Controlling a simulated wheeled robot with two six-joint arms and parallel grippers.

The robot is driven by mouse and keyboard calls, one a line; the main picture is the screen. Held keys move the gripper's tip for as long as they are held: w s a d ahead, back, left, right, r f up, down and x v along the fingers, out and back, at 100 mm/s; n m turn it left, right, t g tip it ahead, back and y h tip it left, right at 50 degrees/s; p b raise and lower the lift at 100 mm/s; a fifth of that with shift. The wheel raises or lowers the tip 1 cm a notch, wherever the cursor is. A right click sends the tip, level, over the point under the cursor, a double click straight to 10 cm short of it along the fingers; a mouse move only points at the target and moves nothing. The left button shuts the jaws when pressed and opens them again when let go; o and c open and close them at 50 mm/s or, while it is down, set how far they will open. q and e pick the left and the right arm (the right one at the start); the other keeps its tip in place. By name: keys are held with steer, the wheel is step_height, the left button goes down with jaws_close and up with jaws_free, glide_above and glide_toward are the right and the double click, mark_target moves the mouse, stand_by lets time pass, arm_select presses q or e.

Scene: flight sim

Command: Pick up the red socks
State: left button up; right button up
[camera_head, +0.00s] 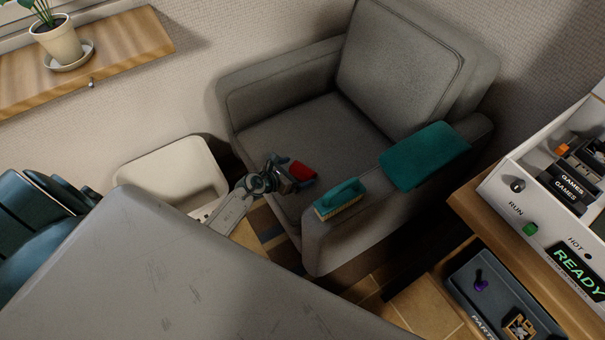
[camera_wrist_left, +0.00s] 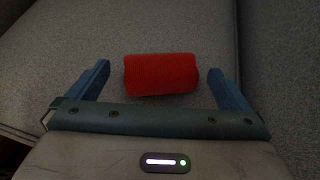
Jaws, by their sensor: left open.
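The red socks (camera_head: 302,170) look like a small rolled red bundle on the grey armchair's seat (camera_head: 320,125). In the left wrist view the red socks (camera_wrist_left: 161,74) lie between the two blue fingers of my left gripper, with a gap on each side. My left gripper (camera_head: 290,176) is open and reaches over the front of the seat; its open fingers also show in the left wrist view (camera_wrist_left: 160,88). It partly hides the socks in the head view. My right gripper is not in view.
A teal brush (camera_head: 342,196) and a folded teal cloth (camera_head: 425,156) lie on the chair's right armrest (camera_head: 345,240). A pale bin (camera_head: 172,170) stands left of the chair. A grey surface (camera_head: 150,270) fills the lower left. A white console (camera_head: 545,220) stands at right.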

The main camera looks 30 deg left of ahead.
mark_target(300, 169)
arm_select(q)
steer(key=b+x, duration=0.1)
steer(key=x, duration=0.3)
steer(key=shift+w+d+f, duration=0.1)
steer(key=shift+w, duration=0.15)
steer(key=shift+w+d+f, duration=0.1)
steer(key=shift+w, duration=0.15)
steer(key=c, duration=0.9)
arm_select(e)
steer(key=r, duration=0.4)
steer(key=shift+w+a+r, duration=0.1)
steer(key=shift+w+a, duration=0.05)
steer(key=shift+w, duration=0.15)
arm_select(q)
steer(key=shift+r, duration=0.2)
